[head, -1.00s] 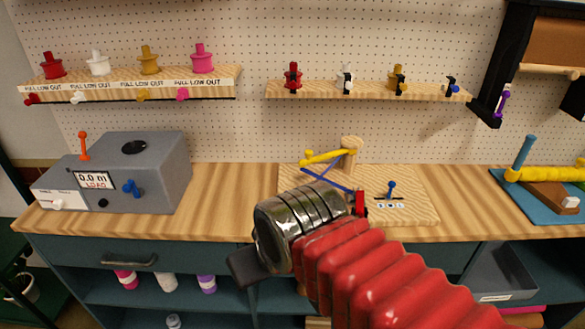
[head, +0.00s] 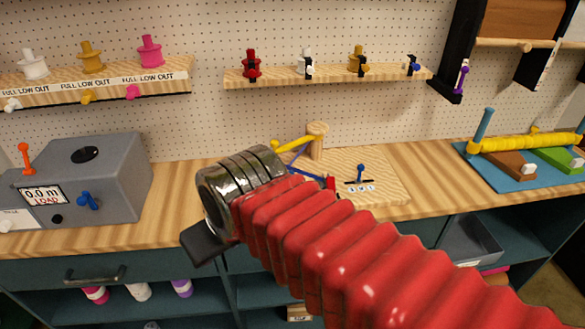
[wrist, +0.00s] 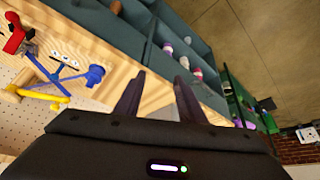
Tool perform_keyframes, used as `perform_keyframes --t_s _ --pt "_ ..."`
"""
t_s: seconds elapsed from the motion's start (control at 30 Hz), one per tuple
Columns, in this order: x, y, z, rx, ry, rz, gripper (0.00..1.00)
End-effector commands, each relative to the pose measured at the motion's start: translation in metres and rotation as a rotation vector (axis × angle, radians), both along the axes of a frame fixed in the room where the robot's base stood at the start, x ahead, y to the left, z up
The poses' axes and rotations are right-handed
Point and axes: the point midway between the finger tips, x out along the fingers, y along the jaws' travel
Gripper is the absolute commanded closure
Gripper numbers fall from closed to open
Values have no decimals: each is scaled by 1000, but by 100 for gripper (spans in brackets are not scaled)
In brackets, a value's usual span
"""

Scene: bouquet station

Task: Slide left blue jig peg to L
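The wooden jig board (head: 385,190) lies on the bench, partly hidden behind my red arm. A blue peg (head: 360,174) stands upright in its dark slot, with small letter labels too small to read. I can make out only one such peg in the head view; I cannot tell whether another is hidden.
On the board are a round wooden post (head: 316,143), a yellow rod (head: 290,145), a blue rod and a red piece (head: 330,183). A grey box (head: 110,170) stands to the left. A shelf (head: 320,78) hangs above.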

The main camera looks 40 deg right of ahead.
Motion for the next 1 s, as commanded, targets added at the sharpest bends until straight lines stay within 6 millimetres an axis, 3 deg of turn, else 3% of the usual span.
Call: perform_keyframes --t_s 0.27,0.6,0.8,0.9,1.0 --pt "45 -57 26 -5 37 -87 64" --pt "90 -167 45 2 73 -185 64" --pt "100 -242 47 12 85 -238 64" --pt "101 -271 47 15 88 -255 64" --pt "100 -288 47 17 88 -264 64"
